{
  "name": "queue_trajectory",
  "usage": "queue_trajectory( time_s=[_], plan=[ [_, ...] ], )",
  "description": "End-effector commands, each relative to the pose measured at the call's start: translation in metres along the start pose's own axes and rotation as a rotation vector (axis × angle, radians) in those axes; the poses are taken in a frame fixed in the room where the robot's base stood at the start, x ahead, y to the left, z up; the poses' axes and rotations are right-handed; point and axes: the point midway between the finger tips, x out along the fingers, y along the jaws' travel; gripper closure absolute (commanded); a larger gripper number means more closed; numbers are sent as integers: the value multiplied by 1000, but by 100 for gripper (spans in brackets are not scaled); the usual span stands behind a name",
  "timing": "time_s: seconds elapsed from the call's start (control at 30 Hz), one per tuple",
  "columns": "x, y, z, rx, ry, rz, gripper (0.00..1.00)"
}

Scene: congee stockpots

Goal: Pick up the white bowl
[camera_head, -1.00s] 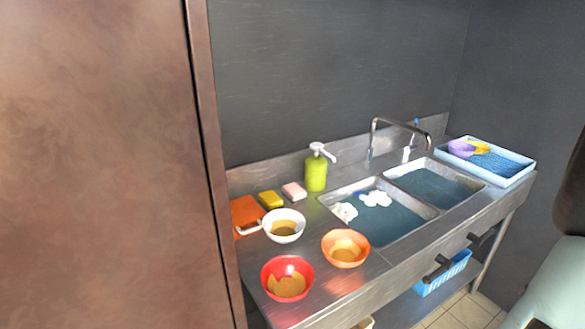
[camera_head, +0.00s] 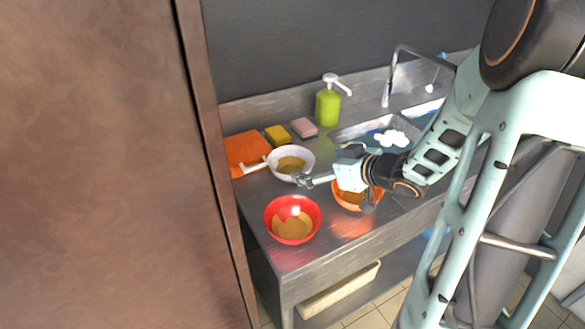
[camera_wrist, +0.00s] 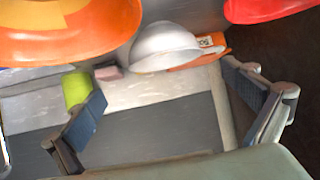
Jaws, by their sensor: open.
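The white bowl (camera_head: 278,163) stands upright on the steel counter with brown residue inside, between the red bowl and the soap bars. My gripper (camera_head: 318,168) is open and empty just right of the white bowl, near its rim. In the wrist view, the white bowl (camera_wrist: 165,42) lies beyond the open fingers of my gripper (camera_wrist: 163,80), with nothing between them. I cannot tell whether a fingertip touches the bowl.
An orange bowl (camera_head: 345,198) sits partly hidden under my gripper. A red bowl (camera_head: 292,220) stands in front. An orange cloth (camera_head: 246,150), yellow sponge (camera_head: 277,133), pink bar (camera_head: 304,127) and green soap bottle (camera_head: 327,107) stand behind. A dark wall rises at the back.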

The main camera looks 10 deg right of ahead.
Motion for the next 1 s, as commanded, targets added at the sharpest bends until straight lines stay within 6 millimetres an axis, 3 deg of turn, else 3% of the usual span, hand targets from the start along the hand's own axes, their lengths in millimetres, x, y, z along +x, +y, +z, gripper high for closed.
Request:
queue_trajectory(
  time_s=[0.1, 0.3, 0.53, 0.8, 1.0],
  plan=[
    [17, -10, -1, -6, 12, -26, 0],
    [48, -10, -2, -5, 12, -25, 0],
    [65, -9, -4, -5, 11, -22, 0],
    [104, -8, -9, -4, 10, -21, 0],
    [109, -8, -10, -5, 10, -19, 0]
  ],
)
